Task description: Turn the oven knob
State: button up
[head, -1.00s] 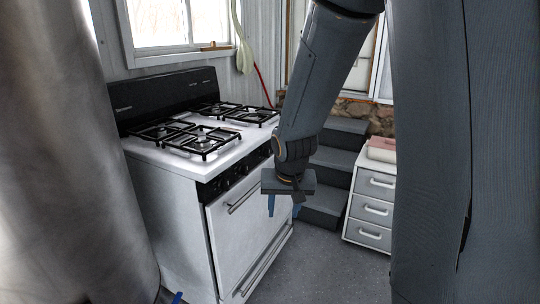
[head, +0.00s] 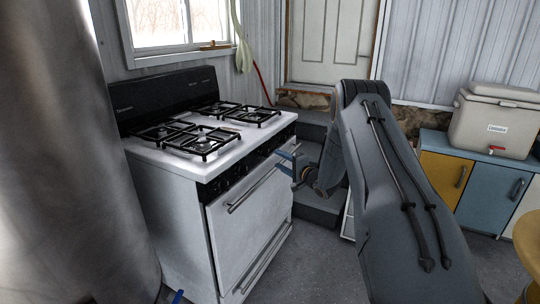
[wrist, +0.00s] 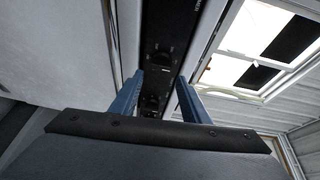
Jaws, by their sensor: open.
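The white stove (head: 173,208) stands left of centre in the head view. Its black control strip (head: 225,181) runs along the front edge below the cooktop. Dark round knobs sit on that strip. My gripper (head: 281,161) is open and empty at the strip's right end, its blue fingers pointing left toward the stove front. In the wrist view, my gripper (wrist: 160,75) frames the strip. One knob (wrist: 162,58) shows just beyond the fingertips, and another knob (wrist: 152,102) shows between the fingers. I see no finger touching a knob; the exact gap cannot be told.
The oven door handle (head: 251,190) sticks out below the strip. A large metal cylinder (head: 70,150) stands close on the left. Dark steps (head: 318,212) lie behind my arm. Coloured cabinets (head: 487,190) with a cooler (head: 495,122) stand at the right. Floor before the stove is clear.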

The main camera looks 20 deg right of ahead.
aim_at(268, 154)
jog(key=x, duration=0.7)
jog(key=shift+w+a+p, duration=0.1)
jog(key=shift+w+p, duration=0.2)
jog(key=shift+p, duration=0.1)
jog(key=c, duration=0.8)
